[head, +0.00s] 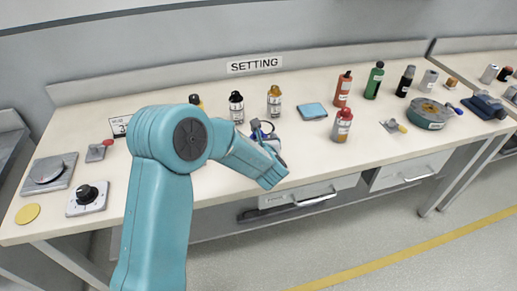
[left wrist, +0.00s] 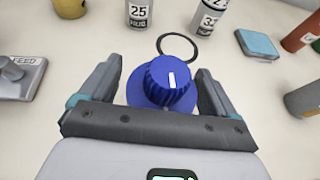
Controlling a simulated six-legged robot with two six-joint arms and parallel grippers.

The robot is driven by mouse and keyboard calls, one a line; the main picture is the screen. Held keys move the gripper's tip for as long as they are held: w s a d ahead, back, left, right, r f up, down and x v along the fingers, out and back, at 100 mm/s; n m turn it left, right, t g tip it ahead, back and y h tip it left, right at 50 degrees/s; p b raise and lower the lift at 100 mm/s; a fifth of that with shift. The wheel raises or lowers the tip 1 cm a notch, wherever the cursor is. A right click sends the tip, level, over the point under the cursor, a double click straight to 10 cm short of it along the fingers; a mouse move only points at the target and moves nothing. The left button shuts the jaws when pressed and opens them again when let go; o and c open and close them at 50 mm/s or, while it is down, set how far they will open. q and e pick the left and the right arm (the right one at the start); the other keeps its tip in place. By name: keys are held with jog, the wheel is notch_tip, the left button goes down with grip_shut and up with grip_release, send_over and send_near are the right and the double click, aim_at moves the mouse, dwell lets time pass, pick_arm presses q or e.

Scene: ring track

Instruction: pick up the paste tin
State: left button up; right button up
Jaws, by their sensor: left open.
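A low round dark green tin (head: 432,115) with a pale label lies towards the right of the bench in the head view; I cannot read whether it is the paste tin. My left gripper (left wrist: 162,90) is open. In the left wrist view its two fingers stand on either side of a blue ribbed knob (left wrist: 170,82) with a white mark on a round blue base. Whether the fingers touch it, I cannot tell. In the head view my teal left arm partly hides this spot. My right gripper is not in view.
A thin dark ring (left wrist: 177,47) lies just beyond the knob. Small bottles (head: 236,107) stand behind it, and a blue pad (head: 312,111) lies to the right. A red-capped bottle (head: 341,127) stands nearer the front edge.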

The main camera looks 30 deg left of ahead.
pick_arm(q)
jog(key=c, duration=1.2)
jog(key=shift+o, duration=0.2)
